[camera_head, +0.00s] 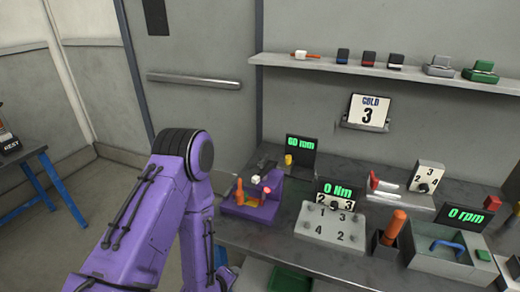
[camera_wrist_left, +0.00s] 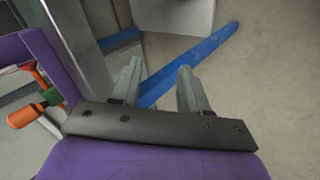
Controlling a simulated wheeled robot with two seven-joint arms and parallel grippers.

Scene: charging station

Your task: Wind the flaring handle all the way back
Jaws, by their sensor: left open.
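A purple bench fixture (camera_head: 262,210) stands near the bench's left front, with an upright orange handle (camera_head: 239,191) on its left side. I take this to be the flaring handle, but I cannot be sure. My left arm rises in front of the bench, bends at a dark joint, and drops toward the bench front. In the left wrist view my left gripper (camera_wrist_left: 160,68) has its two grey fingers apart with nothing between them. An orange grip (camera_wrist_left: 25,115) shows at that view's left edge, apart from the fingers; I cannot tell what it belongs to. My right gripper is not seen.
A 60 mm display (camera_head: 301,148) stands behind the fixture. A numbered plate (camera_head: 324,226) and a 0 Nm display (camera_head: 337,188) are to its right. A grey tray with a blue handle (camera_head: 447,245) is farther right. A shelf (camera_head: 385,70) hangs above.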

